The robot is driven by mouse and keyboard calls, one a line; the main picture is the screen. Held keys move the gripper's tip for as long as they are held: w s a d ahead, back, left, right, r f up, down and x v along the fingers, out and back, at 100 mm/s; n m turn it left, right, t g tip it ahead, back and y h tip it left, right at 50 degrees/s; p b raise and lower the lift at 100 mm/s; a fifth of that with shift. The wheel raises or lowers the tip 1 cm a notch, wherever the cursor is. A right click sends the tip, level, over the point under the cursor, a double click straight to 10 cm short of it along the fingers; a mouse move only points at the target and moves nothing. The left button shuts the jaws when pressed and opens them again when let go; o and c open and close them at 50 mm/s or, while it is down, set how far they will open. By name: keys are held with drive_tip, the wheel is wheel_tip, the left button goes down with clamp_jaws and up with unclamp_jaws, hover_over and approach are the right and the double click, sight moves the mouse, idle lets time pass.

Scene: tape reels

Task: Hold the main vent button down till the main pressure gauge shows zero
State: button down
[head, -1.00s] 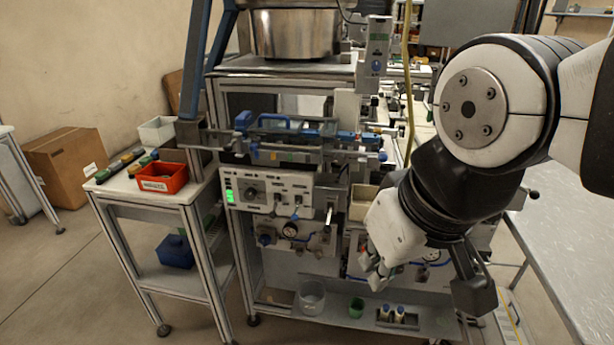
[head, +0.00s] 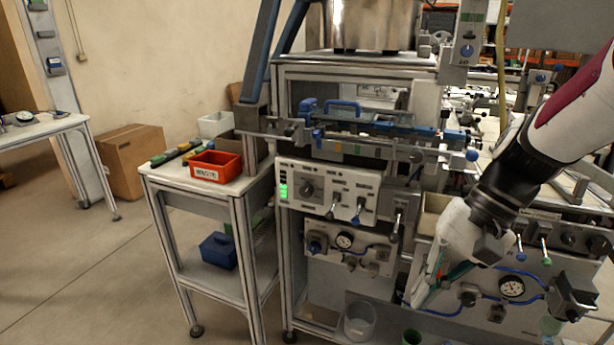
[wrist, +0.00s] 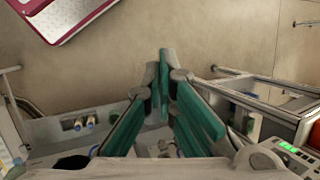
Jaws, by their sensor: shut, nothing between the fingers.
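Two round pressure gauges show in the head view: one on the left lower panel (head: 344,240), and one on the right panel (head: 512,286) with blue tubing. Their readings are too small to tell, and I cannot tell which is the main one. I cannot make out the vent button. My gripper (head: 422,298) is shut and empty, pointing down in front of the machine, between the two gauges and left of the right one. In the wrist view its green-padded fingers (wrist: 164,72) come together at the tips.
A control box (head: 325,190) with a green display and levers sits above the left panel. A side table (head: 190,181) with an orange bin (head: 216,165) stands at left.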

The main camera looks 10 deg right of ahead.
sight(497, 319)
drive_tip(key=w+d+f+m+t+y+b, duration=0.4)
drive_tip(key=w+d+f+m+b, duration=0.15)
drive_tip(key=d+f, duration=0.35)
drive_tip(key=w+d+f+m+t+y+b, duration=0.35)
drive_tip(key=d+f+b, duration=0.3)
drive_tip(key=f, duration=0.55)
drive_tip(key=s+d+f+m+t+h+b, duration=0.3)
drive_tip(key=d+f+m+t+h, duration=0.1)
drive_tip(key=d+f+m+t, duration=0.2)
drive_tip(key=s+d+f+m+t+h+b, duration=0.3)
drive_tip(key=d+f+m+t, duration=0.3)
drive_tip(key=d+f, duration=0.5)
drive_tip(key=shift+s+d+f+t+h+b, duration=0.15)
drive_tip(key=shift+s+d+t+h+b, duration=0.1)
drive_tip(key=shift+d+t+h+b, duration=0.6)
drive_tip(key=shift+d, duration=0.1)
drive_tip(key=w+d+b, duration=0.2)
drive_tip(key=w+d, duration=0.2)
drive_tip(key=w, duration=0.3)
drive_tip(key=shift+w+d, duration=0.25)
drive_tip(key=shift+w, duration=0.05)
drive_tip(key=shift+w+d, duration=0.1)
drive_tip(key=shift+w, duration=0.05)
drive_tip(key=shift+w+d, duration=0.1)
drive_tip(key=shift+w, duration=0.1)
